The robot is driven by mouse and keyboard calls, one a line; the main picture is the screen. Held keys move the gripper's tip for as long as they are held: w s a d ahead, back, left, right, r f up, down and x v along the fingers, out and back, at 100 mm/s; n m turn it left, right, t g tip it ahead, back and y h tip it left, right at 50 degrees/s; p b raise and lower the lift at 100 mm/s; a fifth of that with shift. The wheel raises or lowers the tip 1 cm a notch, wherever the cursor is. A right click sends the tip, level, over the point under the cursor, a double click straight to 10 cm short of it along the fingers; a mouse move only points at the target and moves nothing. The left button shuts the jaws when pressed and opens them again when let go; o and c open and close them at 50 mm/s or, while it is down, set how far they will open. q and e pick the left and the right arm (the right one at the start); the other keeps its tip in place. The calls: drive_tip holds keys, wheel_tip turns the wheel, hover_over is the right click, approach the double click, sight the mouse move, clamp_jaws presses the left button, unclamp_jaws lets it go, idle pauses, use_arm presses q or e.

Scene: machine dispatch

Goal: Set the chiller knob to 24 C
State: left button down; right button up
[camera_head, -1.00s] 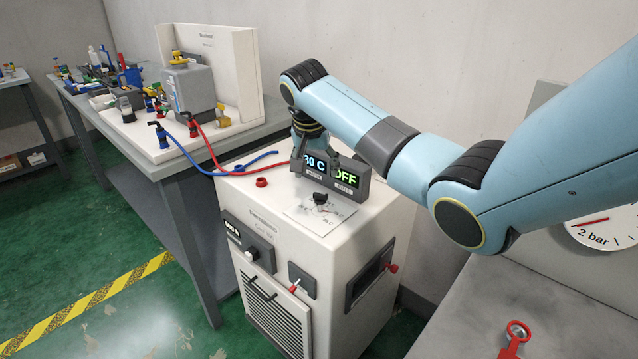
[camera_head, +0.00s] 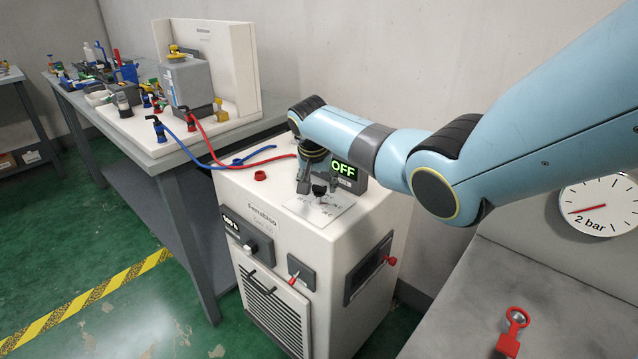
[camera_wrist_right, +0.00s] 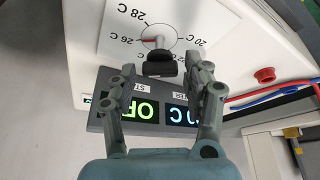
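The chiller (camera_head: 290,215) is a white cabinet with a black knob (camera_head: 319,190) on a white dial plate on its top. In the right wrist view the knob (camera_wrist_right: 160,66) sits on the dial plate (camera_wrist_right: 110,30), and a red pointer mark aims at about 26 C. My right gripper (camera_head: 317,181) is low over the knob, pointing down. In the wrist view its fingers (camera_wrist_right: 162,72) are spread to either side of the knob, with gaps visible. My left gripper is out of view.
A red cap (camera_head: 260,176) and blue and red hoses (camera_head: 225,163) lie left of the dial. A bench (camera_head: 180,165) with equipment stands at left.

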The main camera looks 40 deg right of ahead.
drive_tip(key=shift+c, duration=1.1)
drive_tip(key=c, duration=0.6)
drive_tip(key=shift+c, duration=0.2)
